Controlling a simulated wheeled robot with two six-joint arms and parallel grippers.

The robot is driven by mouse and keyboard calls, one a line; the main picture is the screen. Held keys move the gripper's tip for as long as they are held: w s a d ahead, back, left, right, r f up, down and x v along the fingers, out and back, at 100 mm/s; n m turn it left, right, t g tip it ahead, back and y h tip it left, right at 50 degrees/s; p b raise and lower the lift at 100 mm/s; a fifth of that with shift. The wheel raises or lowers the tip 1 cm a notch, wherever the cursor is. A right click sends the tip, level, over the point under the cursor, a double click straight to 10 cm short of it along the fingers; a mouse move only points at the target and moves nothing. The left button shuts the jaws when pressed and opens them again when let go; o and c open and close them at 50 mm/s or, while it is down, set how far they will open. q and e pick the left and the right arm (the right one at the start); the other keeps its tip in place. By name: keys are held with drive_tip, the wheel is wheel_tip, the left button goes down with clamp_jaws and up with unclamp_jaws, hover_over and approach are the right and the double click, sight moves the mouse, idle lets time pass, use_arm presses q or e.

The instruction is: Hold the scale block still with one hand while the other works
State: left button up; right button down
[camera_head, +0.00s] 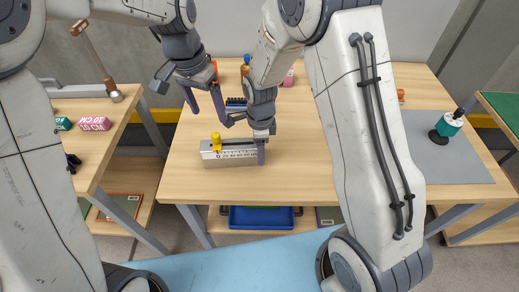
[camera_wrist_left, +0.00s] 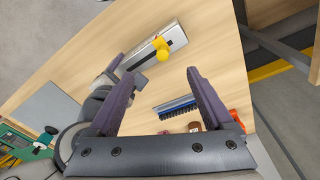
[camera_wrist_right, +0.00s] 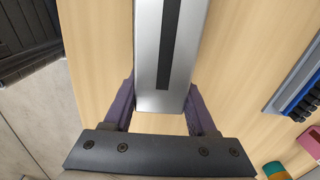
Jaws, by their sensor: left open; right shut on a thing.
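The scale block (camera_head: 232,159) is a grey metal bar on the table with a printed scale on its front, a dark slot on top and a yellow knob (camera_head: 216,139) near its left end. My right gripper (camera_head: 249,140) is shut on the block's right end; in the right wrist view, its fingers stand on both sides of the block (camera_wrist_right: 152,65). My left gripper (camera_head: 204,112) is open and empty, above and behind the knob. In the left wrist view, the block (camera_wrist_left: 172,38) and knob (camera_wrist_left: 161,47) lie beyond the open fingers.
A blue-and-black brush (camera_wrist_left: 176,106) and an orange item (camera_wrist_left: 236,117) lie behind the block. A teal suction lifter (camera_head: 447,125) stands on a grey mat (camera_head: 450,165) at right. A side table (camera_head: 95,155) at left holds labelled blocks. The table's front left is clear.

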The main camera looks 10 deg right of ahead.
sight(216, 134)
use_arm(q)
drive_tip(key=m, duration=0.7)
drive_tip(key=shift+w+d, duration=0.2)
drive_tip(key=shift+d, duration=0.05)
drive_tip(key=m, duration=0.3)
drive_tip(key=m+y, duration=0.1)
drive_tip(key=m, duration=0.2)
drive_tip(key=shift+w+f+g, duration=0.1)
drive_tip(key=shift+w+g, duration=0.1)
drive_tip(key=shift+g, duration=0.1)
drive_tip(key=shift+f, duration=4.9)
drive_tip(key=shift+d, duration=0.15)
clamp_jaws()
